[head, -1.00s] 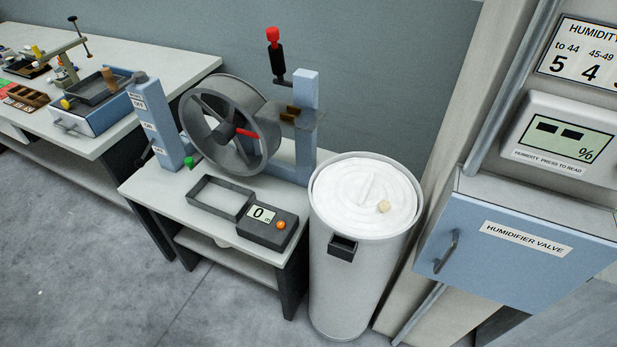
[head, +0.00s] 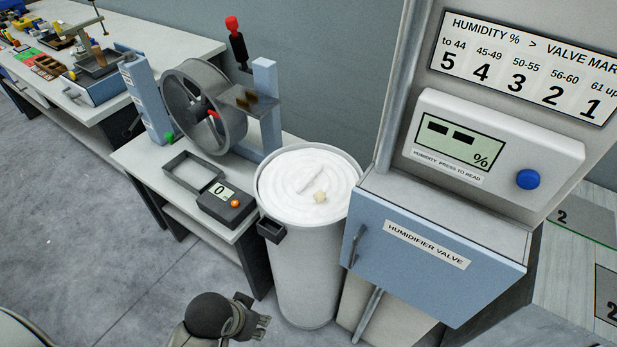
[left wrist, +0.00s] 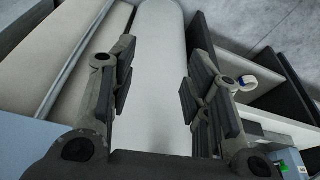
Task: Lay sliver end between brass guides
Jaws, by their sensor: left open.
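The white sliver lies coiled in the tall can (head: 306,265), and its cream-coloured end (head: 320,197) rests on top of the coil (head: 290,185). The small brass guides (head: 250,98) sit on a grey plate beside the blue post, right of the big spoked wheel. My left gripper (head: 262,325) is low at the bottom of the head view, left of the can and well below its rim. In the left wrist view its fingers (left wrist: 155,80) are apart and empty, with the pale can wall (left wrist: 160,45) beyond them. My right gripper is in neither view.
The wheel (head: 205,105) stands on a small table with an empty grey tray (head: 193,170) and a scale (head: 227,203) reading 0. The humidifier valve cabinet (head: 430,265) stands close to the can's right. A long bench (head: 160,45) is at the left; open floor lies in front.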

